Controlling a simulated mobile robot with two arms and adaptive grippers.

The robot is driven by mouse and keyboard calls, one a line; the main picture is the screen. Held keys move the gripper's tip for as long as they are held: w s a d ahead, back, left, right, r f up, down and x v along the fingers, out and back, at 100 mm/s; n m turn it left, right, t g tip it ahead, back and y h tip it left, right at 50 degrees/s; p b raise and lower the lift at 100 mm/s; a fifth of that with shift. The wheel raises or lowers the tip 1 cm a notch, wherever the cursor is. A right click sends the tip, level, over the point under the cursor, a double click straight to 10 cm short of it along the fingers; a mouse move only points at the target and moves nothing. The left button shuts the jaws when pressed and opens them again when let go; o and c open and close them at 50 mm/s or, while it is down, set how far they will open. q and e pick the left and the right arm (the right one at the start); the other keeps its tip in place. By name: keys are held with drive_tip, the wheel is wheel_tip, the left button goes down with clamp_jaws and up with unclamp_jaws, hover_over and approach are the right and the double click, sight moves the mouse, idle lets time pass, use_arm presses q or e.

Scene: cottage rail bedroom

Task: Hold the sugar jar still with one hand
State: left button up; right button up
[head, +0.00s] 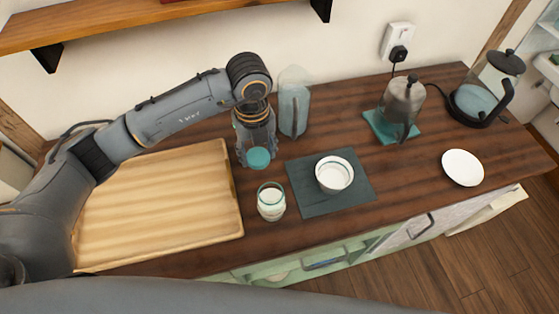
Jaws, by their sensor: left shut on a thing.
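A small clear glass jar (271,203) with white contents, which looks like the sugar jar, stands upright and open on the wooden counter, left of the dark mat. My left gripper (257,146) is just behind it, pointing down, and does not touch it as far as I can see. The gripper is shut on a round teal thing that looks like a lid (259,158). Whether anything is below the teal thing is hidden. My right gripper is not in view.
A wooden tray (165,247) lies to the left. A white bowl (334,174) sits on the dark mat (303,196). A tall bluish glass vessel (294,108) stands behind. Right are a metal pot (404,95) on a teal mat (377,127), a kettle (478,100) and a white plate (463,168).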

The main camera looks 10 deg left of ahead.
sight(260, 176)
use_arm(q)
wheel_tip(260, 176, down, 7)
drive_tip(key=shift+f+p, duration=0.2)
drive_tip(key=shift+p, duration=0.6)
drive_tip(key=shift+f, duration=0.3)
drive_tip(key=o, duration=1.3)
drive_tip(key=shift+r, duration=0.15)
